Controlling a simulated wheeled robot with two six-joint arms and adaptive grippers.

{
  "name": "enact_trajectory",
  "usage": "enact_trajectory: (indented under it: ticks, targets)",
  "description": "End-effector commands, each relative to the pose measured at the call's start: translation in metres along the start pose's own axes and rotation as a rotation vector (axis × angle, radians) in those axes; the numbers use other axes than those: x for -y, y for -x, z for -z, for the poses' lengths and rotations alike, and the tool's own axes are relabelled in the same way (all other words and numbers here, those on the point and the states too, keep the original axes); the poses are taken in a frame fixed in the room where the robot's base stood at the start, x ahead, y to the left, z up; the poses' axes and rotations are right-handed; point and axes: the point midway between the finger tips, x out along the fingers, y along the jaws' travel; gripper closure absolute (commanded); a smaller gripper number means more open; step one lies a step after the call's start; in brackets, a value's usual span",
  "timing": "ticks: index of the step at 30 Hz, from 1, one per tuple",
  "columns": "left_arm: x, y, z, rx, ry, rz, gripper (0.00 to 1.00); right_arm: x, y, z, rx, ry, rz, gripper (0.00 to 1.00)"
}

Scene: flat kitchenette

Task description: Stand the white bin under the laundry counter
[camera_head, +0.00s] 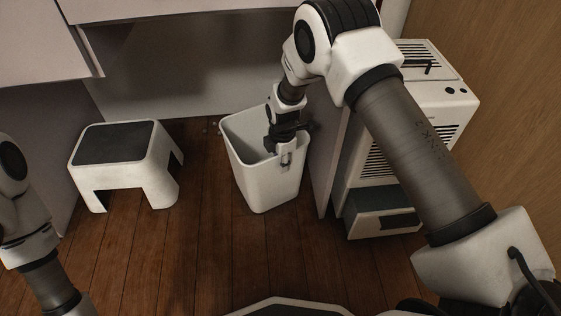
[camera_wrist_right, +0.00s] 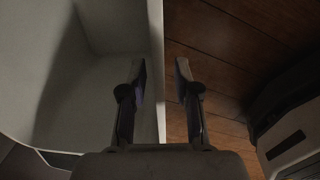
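The white bin (camera_head: 264,180) stands upright on the wooden floor at the recess below the counter (camera_head: 180,10), left of a pale upright panel. I cannot tell how much of it is beneath the counter. My right gripper (camera_head: 284,150) reaches down over the bin's near right rim. In the right wrist view, the gripper (camera_wrist_right: 161,70) is open, with one finger inside the bin (camera_wrist_right: 95,95) and one outside; the wall runs between them with a visible gap. My left arm shows at the left edge of the head view, its gripper out of frame.
A white step stool (camera_head: 158,180) with a dark top stands left of the bin, with floor between them. The upright panel (camera_head: 325,160) is close on the bin's right. A white vented appliance (camera_head: 445,105) stands beyond it. The floor in front is clear.

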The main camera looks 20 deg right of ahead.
Motion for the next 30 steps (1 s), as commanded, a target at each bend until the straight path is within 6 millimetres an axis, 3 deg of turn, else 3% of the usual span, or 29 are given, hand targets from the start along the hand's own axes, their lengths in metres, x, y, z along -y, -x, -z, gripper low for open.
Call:
enact_trajectory:
  ticks: [1, 3, 9, 30]
  targets:
    - [0.000, 0.013, 0.000, 0.000, -0.001, 0.000, 0.60, -0.001, 0.017, 0.000, 0.000, 0.000, -0.003, 0.69]
    - [-0.001, 0.022, 0.000, 0.001, -0.003, 0.000, 0.60, -0.002, 0.033, 0.000, 0.000, 0.000, -0.003, 0.69]
    - [-0.001, 0.039, -0.001, 0.004, -0.007, -0.001, 0.60, -0.001, 0.064, 0.000, 0.000, 0.000, -0.002, 0.69]
    - [-0.001, 0.037, -0.001, 0.004, -0.007, -0.001, 0.60, -0.001, 0.064, 0.000, 0.000, 0.000, -0.001, 0.69]
